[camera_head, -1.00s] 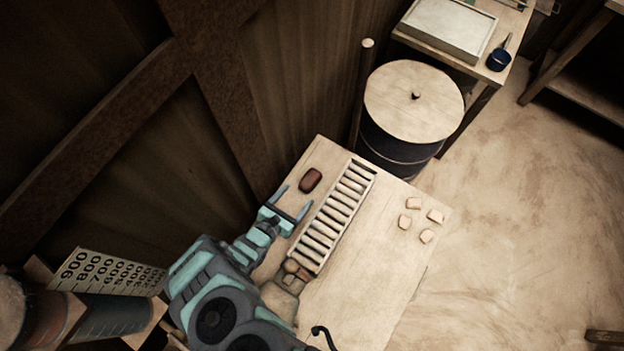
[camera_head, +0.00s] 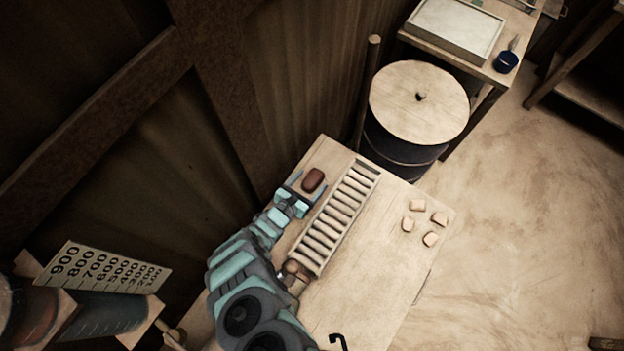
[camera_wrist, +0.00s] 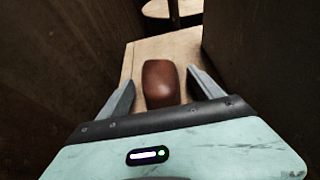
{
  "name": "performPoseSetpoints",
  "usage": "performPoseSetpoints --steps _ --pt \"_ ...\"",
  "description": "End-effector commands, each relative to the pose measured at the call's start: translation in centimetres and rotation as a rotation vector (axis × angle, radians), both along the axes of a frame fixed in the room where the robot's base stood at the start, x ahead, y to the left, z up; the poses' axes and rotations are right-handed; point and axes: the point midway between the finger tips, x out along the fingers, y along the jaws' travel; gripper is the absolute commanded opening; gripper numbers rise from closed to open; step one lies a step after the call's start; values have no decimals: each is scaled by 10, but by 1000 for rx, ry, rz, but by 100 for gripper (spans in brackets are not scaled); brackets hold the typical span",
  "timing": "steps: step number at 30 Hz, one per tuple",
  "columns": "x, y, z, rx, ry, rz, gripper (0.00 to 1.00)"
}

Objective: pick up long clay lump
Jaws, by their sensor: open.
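The clay lump (camera_head: 313,180) is a reddish-brown rounded block on the wooden table, near its back left edge. In the wrist view the lump (camera_wrist: 160,84) lies between the two fingers, with a gap on each side. My gripper (camera_head: 305,187) is open, and its fingers point at the lump and reach along its near part. In the wrist view my gripper (camera_wrist: 161,92) holds nothing. The lump's near end comes close to the gripper's dark front edge; I cannot tell whether they touch.
A slatted rack (camera_head: 337,218) stands just right of my gripper. Several pale small pieces (camera_head: 418,205) lie at the table's (camera_head: 372,268) right side. A dark wooden wall (camera_head: 290,90) runs close along the left. A lidded drum (camera_head: 418,102) stands behind the table.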

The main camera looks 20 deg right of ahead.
Motion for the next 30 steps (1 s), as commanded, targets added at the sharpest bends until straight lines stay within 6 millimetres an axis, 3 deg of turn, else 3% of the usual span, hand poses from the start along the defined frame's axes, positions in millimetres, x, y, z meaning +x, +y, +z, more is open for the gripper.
performPoseSetpoints --steps 2,30 --pt "0 0 0 0 0 0 74" --pt "0 0 0 1 1 0 0"
